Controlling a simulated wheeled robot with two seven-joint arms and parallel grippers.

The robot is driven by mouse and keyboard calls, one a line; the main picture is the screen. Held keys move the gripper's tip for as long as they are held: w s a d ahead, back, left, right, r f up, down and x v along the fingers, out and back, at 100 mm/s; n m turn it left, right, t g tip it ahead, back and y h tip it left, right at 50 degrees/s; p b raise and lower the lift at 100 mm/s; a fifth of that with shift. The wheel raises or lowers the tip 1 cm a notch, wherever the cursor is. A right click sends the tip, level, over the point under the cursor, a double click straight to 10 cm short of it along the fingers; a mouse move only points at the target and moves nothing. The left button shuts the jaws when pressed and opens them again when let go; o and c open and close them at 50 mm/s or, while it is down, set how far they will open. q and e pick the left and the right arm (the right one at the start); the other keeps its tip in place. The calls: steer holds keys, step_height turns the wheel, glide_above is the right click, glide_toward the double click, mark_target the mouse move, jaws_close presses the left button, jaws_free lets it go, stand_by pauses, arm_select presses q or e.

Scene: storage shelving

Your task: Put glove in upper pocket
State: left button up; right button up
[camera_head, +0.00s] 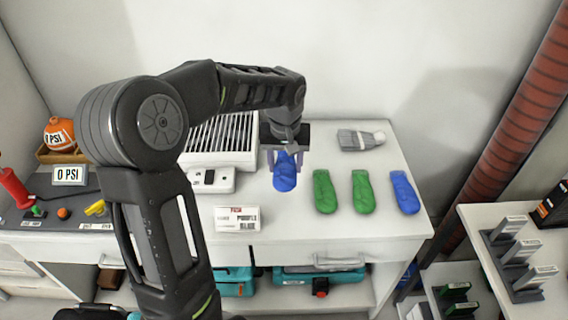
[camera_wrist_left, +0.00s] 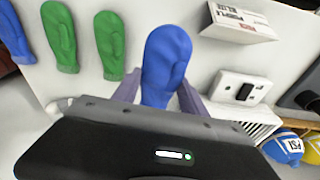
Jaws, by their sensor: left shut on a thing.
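My left gripper (camera_head: 284,158) is shut on a blue glove (camera_head: 285,178) over the white table (camera_head: 290,220). The held glove also shows between the fingers in the left wrist view (camera_wrist_left: 166,58). Two green gloves (camera_head: 325,192) (camera_head: 363,192) lie side by side to the right of it. Another blue glove (camera_head: 404,193) lies at their right, near the table's right edge. A grey and white glove or similar item (camera_head: 361,139) lies at the back. I cannot make out an upper pocket. My right gripper is not in view.
A white ribbed unit (camera_head: 222,140) and a switch box (camera_head: 211,180) stand left of the gripper. A label box (camera_head: 237,219) is at the front edge. An orange round item (camera_head: 59,134) sits far left. A shelf with slotted racks (camera_head: 515,262) is at right. Teal cases (camera_head: 320,275) lie below.

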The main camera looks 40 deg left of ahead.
arm_select(q)
steer(key=w+d+f+m, duration=0.1)
steer(key=d+m, duration=0.1)
steer(key=d, duration=0.3)
steer(key=w+d+f+m, duration=0.1)
steer(key=d+m, duration=0.1)
steer(key=d, duration=0.4)
steer(key=w+d+f+m+h, duration=0.1)
steer(key=d+m, duration=0.1)
steer(key=d, duration=0.4)
steer(key=shift+w+d+m, duration=0.2)
steer(key=shift+w+m, duration=0.1)
steer(key=shift+w, duration=0.05)
steer(key=shift+f, duration=0.1)
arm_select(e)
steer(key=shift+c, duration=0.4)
